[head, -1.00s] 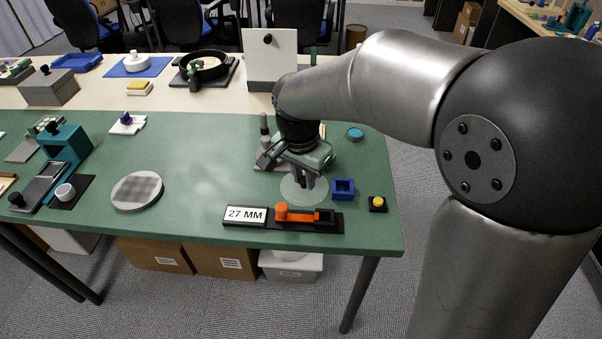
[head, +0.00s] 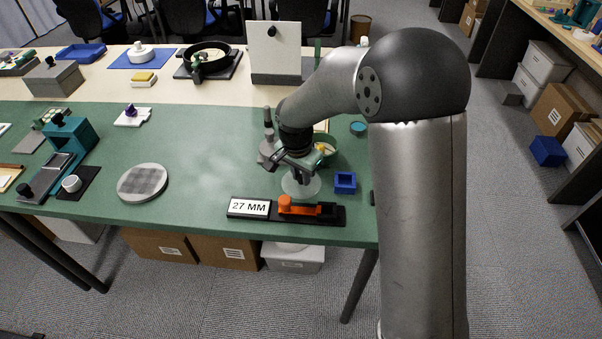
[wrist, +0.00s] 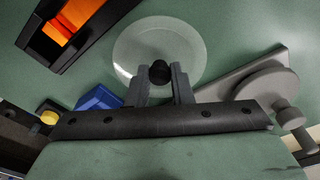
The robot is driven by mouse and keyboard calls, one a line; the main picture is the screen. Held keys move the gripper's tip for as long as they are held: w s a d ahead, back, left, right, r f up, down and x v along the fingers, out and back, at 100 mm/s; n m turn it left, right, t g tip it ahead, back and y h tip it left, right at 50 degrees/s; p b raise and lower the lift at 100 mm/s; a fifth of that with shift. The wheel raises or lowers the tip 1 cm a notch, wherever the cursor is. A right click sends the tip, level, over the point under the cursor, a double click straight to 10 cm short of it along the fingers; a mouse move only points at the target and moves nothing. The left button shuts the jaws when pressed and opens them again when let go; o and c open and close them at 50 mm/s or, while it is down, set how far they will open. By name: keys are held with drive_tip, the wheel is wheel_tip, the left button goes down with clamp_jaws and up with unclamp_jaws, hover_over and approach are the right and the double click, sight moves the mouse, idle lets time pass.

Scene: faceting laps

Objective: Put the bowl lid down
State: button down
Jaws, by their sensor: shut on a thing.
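The bowl lid is a clear round disc (head: 300,187) with a dark knob (wrist: 160,72). It lies flat under my gripper (head: 303,176), between the 27 MM sign and the blue square block. In the wrist view the lid (wrist: 145,40) shows past the fingers of my gripper (wrist: 160,80), which are shut on its knob. I cannot tell whether the lid touches the green table top or hangs just above it. A round greenish thing with a pale inside (head: 325,148) is partly hidden behind my gripper; I cannot tell if it is the bowl.
The blue square block (head: 344,183) stands close right of the lid. An orange-handled black fixture (head: 310,211) and the 27 MM sign (head: 249,207) lie in front. A grey tool (wrist: 262,85) is beside my gripper.

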sight(298, 186)
drive_tip(key=shift+f, duration=0.1)
drive_tip(key=c, duration=1.3)
unclamp_jaws()
wheel_tip(298, 186, up, 12)
drive_tip(key=s, duration=0.1)
drive_tip(key=s+d+n, duration=0.2)
drive_tip(key=s+d, duration=0.2)
drive_tip(key=s, duration=0.4)
drive_tip(key=s+d+f+n, duration=0.1)
drive_tip(key=s+d+n, duration=0.2)
drive_tip(key=s, duration=0.6)
drive_tip(key=s+d+f+n+y, duration=0.1)
drive_tip(key=s+d+n, duration=0.1)
drive_tip(key=s+d, duration=0.5)
drive_tip(key=shift+s+f+n+g, duration=0.15)
drive_tip(key=shift+s+n+g, duration=0.2)
drive_tip(key=shift+s, duration=0.3)
